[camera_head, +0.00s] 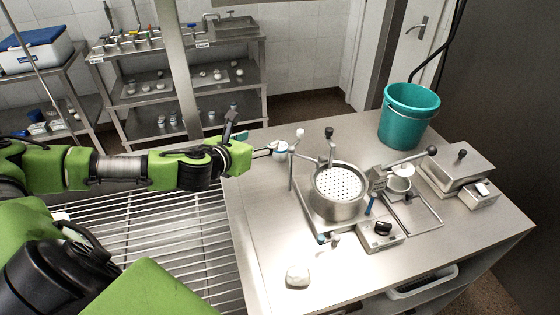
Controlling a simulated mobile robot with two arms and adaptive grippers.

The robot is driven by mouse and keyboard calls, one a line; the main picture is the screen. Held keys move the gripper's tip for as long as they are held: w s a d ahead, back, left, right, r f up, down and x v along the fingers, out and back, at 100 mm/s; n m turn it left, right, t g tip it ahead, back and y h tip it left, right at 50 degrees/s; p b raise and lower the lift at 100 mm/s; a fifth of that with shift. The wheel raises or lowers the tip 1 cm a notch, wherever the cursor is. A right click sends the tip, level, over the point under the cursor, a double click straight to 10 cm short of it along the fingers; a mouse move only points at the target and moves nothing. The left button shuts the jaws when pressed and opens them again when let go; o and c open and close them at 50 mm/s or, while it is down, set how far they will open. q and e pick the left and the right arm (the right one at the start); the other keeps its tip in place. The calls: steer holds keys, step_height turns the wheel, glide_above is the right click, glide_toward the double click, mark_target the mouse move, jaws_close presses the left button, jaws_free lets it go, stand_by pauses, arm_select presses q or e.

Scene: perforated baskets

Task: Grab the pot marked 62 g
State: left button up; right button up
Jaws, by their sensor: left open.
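Another small whitish pot (401,178) sits in the metal apparatus right of the perforated basket. A white lump or pot (297,275) lies alone at the table's front. No 62 g marking is readable on any of them. My right gripper is not in view.
A round perforated basket (338,207) with upright posts stands mid-table, close right of my left gripper. A teal bucket (408,116) is at the back right, a metal box (458,165) at the far right. The table's front left (262,245) is mostly clear. Steel shelves stand behind.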

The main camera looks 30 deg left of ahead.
arm_select(q)
steer(key=b, duration=0.5)
glide_toward(276, 153)
steer(key=shift+s+d+r, duration=0.2)
steer(key=shift+s+r, duration=0.75)
steer(key=shift+w+f, duration=0.1)
steer(key=p+x, duration=0.1)
steer(key=x, duration=0.6)
steer(key=shift+w, duration=0.25)
steer(key=shift+f+p+x, duration=0.2)
steer(key=shift+x, duration=1.35)
steer(key=shift+f+p+x, duration=0.2)
steer(key=shift+f+x, duration=0.05)
steer(key=shift+x, duration=1.3)
steer(key=shift+s, duration=0.2)
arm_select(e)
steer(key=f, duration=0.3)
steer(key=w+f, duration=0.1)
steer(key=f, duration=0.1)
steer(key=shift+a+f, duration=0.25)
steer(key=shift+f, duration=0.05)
arm_select(q)
steer(key=c, duration=1.2)
